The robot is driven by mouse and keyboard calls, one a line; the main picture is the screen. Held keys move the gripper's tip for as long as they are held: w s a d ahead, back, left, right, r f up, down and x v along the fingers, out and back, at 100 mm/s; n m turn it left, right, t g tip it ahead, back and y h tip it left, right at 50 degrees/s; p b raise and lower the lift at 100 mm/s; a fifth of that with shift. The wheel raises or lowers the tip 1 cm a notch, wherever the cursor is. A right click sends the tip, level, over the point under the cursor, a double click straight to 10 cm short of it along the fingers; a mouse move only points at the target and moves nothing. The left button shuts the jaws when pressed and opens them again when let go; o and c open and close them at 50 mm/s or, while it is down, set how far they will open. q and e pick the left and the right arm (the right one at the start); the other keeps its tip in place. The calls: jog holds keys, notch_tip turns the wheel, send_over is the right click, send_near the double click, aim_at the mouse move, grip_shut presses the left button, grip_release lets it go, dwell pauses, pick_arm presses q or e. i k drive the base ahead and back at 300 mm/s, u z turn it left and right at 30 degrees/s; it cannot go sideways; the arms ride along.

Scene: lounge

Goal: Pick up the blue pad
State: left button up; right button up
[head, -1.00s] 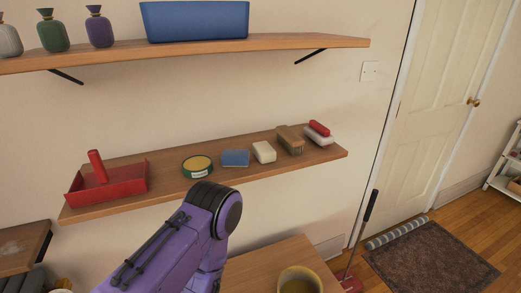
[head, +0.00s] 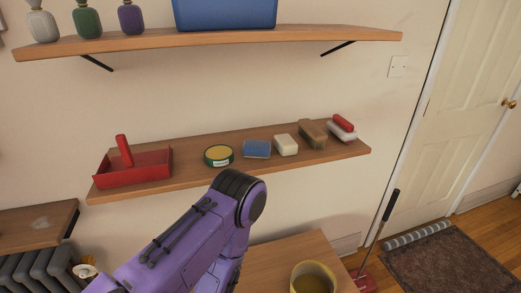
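The blue pad (head: 257,149) lies on the lower wooden shelf (head: 107,195). It sits between a round green tin with a yellow top (head: 219,155) on its left and a white block (head: 286,145) on its right. A purple arm of mine reaches up from the bottom of the head view, its bent joint below the tin and pad. The pad is not covered by the arm. Neither gripper shows in the head view.
The lower shelf also holds a red caddy (head: 133,169), a brown brush (head: 312,133) and a red-handled white brush (head: 342,130). An upper shelf (head: 208,39) overhangs with a blue bin (head: 225,12). A yellow pot (head: 313,278) stands on a table (head: 262,262) below.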

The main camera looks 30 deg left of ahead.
aim_at(252, 149)
jog(key=z, duration=1.8)
jog(key=i, duration=0.95)
jog(key=u, duration=4.2)
